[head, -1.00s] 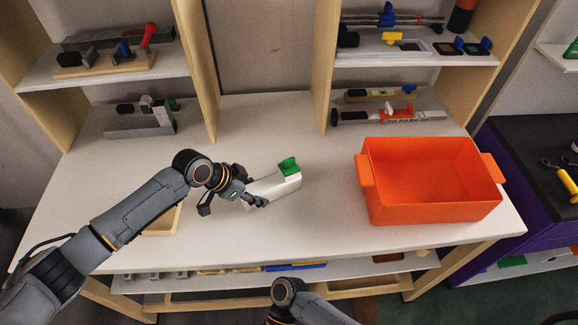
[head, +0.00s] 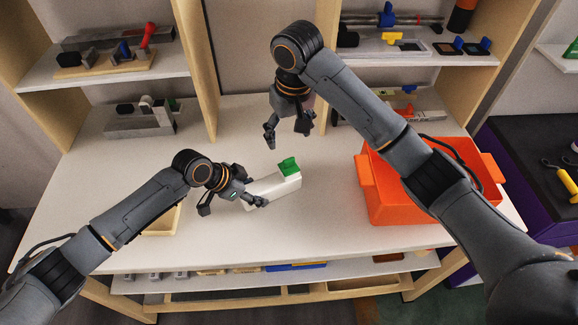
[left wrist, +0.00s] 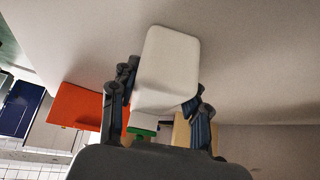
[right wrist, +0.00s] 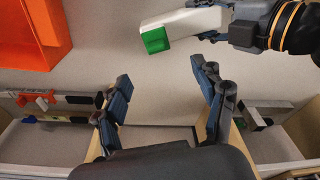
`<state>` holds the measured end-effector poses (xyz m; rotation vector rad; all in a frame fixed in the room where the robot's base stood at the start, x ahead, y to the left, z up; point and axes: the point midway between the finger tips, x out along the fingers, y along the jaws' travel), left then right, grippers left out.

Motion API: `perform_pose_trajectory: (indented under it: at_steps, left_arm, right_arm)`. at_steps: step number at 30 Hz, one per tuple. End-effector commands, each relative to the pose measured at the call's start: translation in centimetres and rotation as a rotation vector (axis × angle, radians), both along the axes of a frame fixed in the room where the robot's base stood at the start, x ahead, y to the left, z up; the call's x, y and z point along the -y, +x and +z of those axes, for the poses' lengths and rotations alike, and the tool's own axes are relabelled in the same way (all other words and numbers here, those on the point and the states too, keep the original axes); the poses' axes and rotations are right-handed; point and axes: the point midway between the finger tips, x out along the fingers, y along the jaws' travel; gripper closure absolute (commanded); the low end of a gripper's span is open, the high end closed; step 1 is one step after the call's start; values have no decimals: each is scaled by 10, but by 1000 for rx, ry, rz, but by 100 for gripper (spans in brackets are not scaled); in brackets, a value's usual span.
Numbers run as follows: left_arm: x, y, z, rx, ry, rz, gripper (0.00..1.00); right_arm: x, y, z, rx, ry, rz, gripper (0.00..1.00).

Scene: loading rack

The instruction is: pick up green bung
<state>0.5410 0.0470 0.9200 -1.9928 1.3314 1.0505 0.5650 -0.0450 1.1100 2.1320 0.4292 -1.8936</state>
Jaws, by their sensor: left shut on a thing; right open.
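The green bung (head: 289,166) sits in the right end of a white block-shaped container (head: 272,189) on the white table. In the right wrist view the bung (right wrist: 155,39) is at the container's near end. In the left wrist view only a green edge of it (left wrist: 142,132) shows. My left gripper (head: 255,202) is shut on the white container, with a finger on each side (left wrist: 165,105). My right gripper (head: 287,135) is open and empty, with its fingers above the table behind the bung and apart from it. It also shows in the right wrist view (right wrist: 163,90).
An orange bin (head: 392,206) stands at the right of the table, partly behind my right arm. A wooden tray (head: 163,222) lies partly under my left arm. Shelves (head: 140,90) with tools stand along the back. The table's middle back is clear.

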Motion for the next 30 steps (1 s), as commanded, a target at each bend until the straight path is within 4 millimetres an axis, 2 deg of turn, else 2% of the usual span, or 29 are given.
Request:
perform_pose_trajectory:
  at_steps: [9, 17, 24, 30]
  left_arm:
    - [0, -1, -1, -3, 1, -2, 99]
    - [0, -1, -1, -3, 1, -2, 99]
    - [1, -1, -1, -3, 1, -3, 99]
    - [1, -1, -1, -3, 1, -3, 99]
  right_arm:
    - [-1, 7, -51, 2, -4, -4, 30]
    - [0, 9, -72, 2, -5, -4, 30]
    - [2, 13, -107, 2, -4, -3, 30]
    - [1, 14, -115, 4, -4, -2, 30]
